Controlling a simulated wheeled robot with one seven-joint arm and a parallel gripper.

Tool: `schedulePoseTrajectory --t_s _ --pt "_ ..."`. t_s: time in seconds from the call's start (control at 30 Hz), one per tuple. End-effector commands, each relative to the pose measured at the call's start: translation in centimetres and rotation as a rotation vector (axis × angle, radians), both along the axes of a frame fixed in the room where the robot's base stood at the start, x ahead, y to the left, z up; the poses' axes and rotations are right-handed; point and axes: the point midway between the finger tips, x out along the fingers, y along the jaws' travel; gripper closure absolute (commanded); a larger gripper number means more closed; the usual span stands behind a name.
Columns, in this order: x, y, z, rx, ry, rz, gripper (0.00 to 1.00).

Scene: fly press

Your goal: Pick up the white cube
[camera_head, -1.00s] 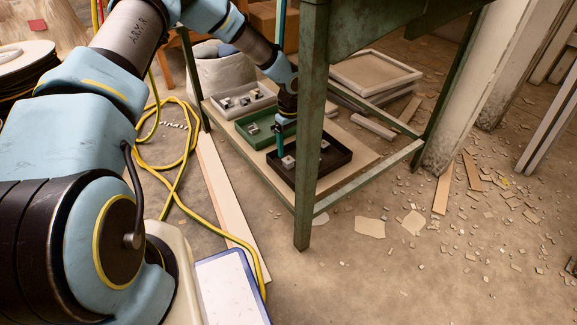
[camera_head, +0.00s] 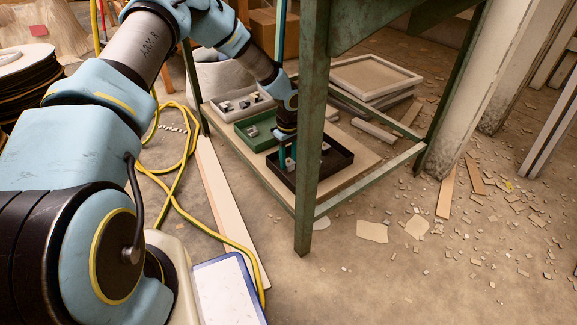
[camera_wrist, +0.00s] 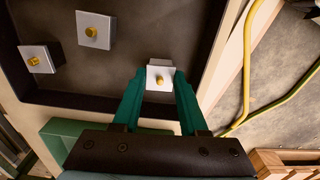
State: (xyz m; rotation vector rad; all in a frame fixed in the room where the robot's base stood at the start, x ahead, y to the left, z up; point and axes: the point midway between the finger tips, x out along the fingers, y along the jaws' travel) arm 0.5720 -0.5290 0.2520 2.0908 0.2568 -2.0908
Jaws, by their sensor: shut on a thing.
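A white cube (camera_wrist: 159,79) with a small yellow knob on top sits between the teal fingertips of my gripper (camera_wrist: 160,84) in the wrist view, near the edge of a dark tray (camera_wrist: 95,100). My gripper is shut on this cube. Two more white cubes with yellow knobs, one at the upper middle (camera_wrist: 95,30) and one at the left (camera_wrist: 39,58), lie in the same tray, apart from my gripper. In the head view my gripper (camera_head: 286,160) reaches down into the dark tray (camera_head: 345,158). The held cube is hard to make out there.
A green tray (camera_head: 243,137) and a grey tray (camera_head: 213,107) with small items stand beside the dark tray on the low shelf (camera_head: 345,185). A green table leg (camera_head: 311,130) rises in front of the dark tray. Yellow cables (camera_head: 176,180) lie left.

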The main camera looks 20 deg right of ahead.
Motion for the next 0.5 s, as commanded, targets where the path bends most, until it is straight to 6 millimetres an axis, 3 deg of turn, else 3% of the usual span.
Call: schedulePoseTrajectory --t_s 0.03,0.3,0.5 --pt "0.0 0.01 0.0 0.0 0.0 0.0 0.69" --pt "0.0 0.01 0.0 0.0 0.0 0.0 0.99" --pt "0.0 0.0 0.01 0.0 0.0 0.0 1.0"
